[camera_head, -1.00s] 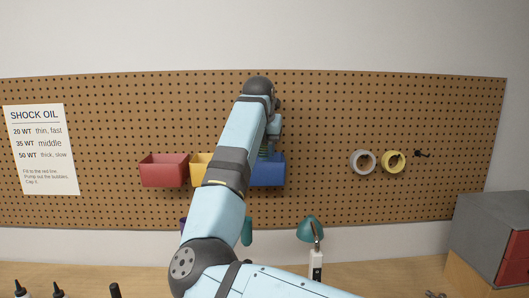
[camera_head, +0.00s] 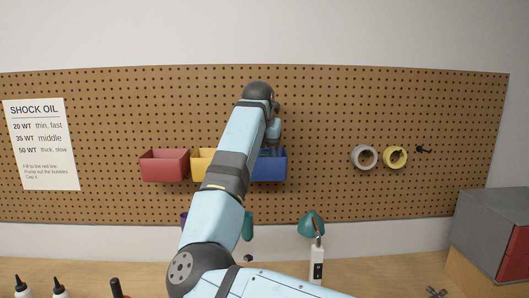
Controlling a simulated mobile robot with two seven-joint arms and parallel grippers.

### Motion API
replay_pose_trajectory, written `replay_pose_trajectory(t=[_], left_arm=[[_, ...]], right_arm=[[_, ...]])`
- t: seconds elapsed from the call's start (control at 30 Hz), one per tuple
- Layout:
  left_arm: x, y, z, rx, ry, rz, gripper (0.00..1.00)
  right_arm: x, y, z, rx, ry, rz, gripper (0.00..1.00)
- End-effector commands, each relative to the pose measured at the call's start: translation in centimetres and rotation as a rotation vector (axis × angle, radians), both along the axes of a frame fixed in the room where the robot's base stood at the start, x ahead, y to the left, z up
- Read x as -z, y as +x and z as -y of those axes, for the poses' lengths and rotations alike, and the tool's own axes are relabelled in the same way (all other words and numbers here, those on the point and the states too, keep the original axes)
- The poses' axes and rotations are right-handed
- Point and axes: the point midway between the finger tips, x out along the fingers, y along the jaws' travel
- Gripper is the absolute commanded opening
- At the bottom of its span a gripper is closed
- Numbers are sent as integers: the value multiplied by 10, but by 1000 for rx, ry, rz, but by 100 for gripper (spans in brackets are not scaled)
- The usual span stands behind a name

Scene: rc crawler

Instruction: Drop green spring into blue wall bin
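The blue wall bin (camera_head: 270,168) hangs on the pegboard, the rightmost of three bins, its left part hidden behind my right arm. My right gripper (camera_head: 268,150) points down at the blue bin's opening, partly hidden by my own wrist. Its fingers are too small and covered to tell open from shut. I cannot make out the green spring; the inside of the blue bin is hidden. My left gripper is not in view.
A red bin (camera_head: 164,166) and a half-hidden yellow bin (camera_head: 201,163) hang left of the blue one. White tape (camera_head: 357,158) and yellow tape (camera_head: 388,158) hang right on the pegboard (camera_head: 330,110). A teal lamp (camera_head: 311,222) stands below. A grey cabinet (camera_head: 490,220) is at right.

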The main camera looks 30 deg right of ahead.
Motion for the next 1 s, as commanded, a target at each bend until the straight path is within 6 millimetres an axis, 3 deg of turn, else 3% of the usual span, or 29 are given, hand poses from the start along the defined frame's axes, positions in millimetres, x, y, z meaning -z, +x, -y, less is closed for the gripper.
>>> replay_pose_trajectory(t=[0.5,0.6,0.67,1.0], left_arm=[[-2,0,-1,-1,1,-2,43],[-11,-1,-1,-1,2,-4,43],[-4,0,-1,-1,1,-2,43],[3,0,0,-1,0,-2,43]], right_arm=[[-3,-2,3,9,2,-5,55],[-17,-2,3,9,-1,-3,55],[-22,-4,-1,6,0,0,55],[-92,-24,-23,5,1,1,55]])
